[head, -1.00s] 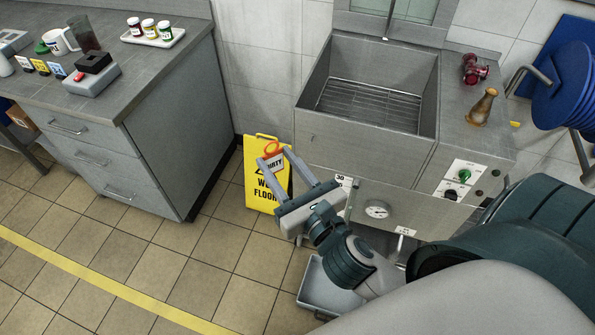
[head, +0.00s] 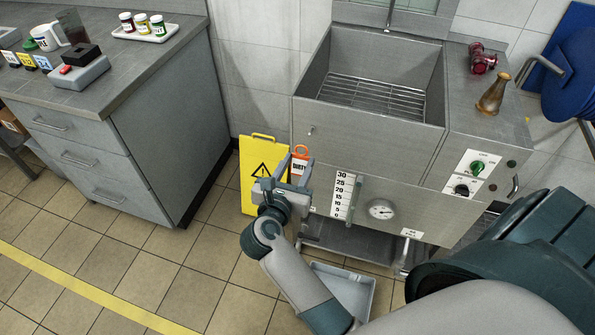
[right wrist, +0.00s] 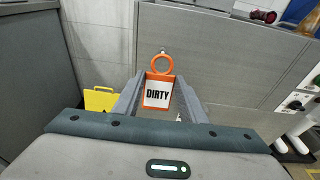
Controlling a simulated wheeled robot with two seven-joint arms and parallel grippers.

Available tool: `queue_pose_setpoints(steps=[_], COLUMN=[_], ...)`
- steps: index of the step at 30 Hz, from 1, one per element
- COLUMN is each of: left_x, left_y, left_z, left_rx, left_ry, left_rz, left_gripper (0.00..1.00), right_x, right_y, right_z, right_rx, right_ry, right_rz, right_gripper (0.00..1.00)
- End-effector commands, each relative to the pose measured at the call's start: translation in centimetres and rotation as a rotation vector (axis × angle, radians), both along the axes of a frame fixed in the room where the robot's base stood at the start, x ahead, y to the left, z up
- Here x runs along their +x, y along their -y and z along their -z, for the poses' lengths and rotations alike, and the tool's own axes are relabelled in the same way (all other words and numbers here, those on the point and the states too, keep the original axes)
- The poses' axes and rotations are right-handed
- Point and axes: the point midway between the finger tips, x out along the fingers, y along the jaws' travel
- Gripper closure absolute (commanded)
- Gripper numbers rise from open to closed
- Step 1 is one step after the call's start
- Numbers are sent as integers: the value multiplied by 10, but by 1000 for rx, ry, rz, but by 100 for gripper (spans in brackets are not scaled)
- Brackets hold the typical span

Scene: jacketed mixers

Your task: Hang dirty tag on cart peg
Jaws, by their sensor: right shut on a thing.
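The dirty tag (head: 299,168) is a white plate marked DIRTY with an orange frame and an orange ring on top. My right gripper (head: 286,172) is shut on the tag, which also shows upright between the fingers in the right wrist view (right wrist: 157,94). The cart is a grey steel unit with an open basin (head: 335,142). A small peg (head: 310,130) sticks out of its front wall, and it shows just above the ring in the right wrist view (right wrist: 162,51). The ring is below the peg and not around it. My left gripper is out of view.
A yellow wet floor sign (head: 252,185) stands left of the gripper. A level scale (head: 343,197) and a round gauge (head: 381,209) are on the cart front. A grey tray (head: 345,285) lies on the floor below. A drawer counter (head: 150,130) stands at left.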

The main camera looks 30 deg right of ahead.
Motion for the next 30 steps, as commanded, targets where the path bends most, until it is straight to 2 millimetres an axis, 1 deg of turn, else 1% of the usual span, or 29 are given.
queue_pose_setpoints(steps=[3, 17, 30], left_x=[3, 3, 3], left_y=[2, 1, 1], left_z=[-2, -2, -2], left_rx=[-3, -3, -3], left_ry=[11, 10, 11], left_rz=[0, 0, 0], left_gripper=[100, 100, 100], right_x=[0, 1, 12], right_y=[0, 1, 14], right_z=[3, 2, 3], right_rx=[3, 2, 1], right_ry=[-3, -2, -2], right_rz=[14, 12, 12], right_gripper=[86, 86, 86])
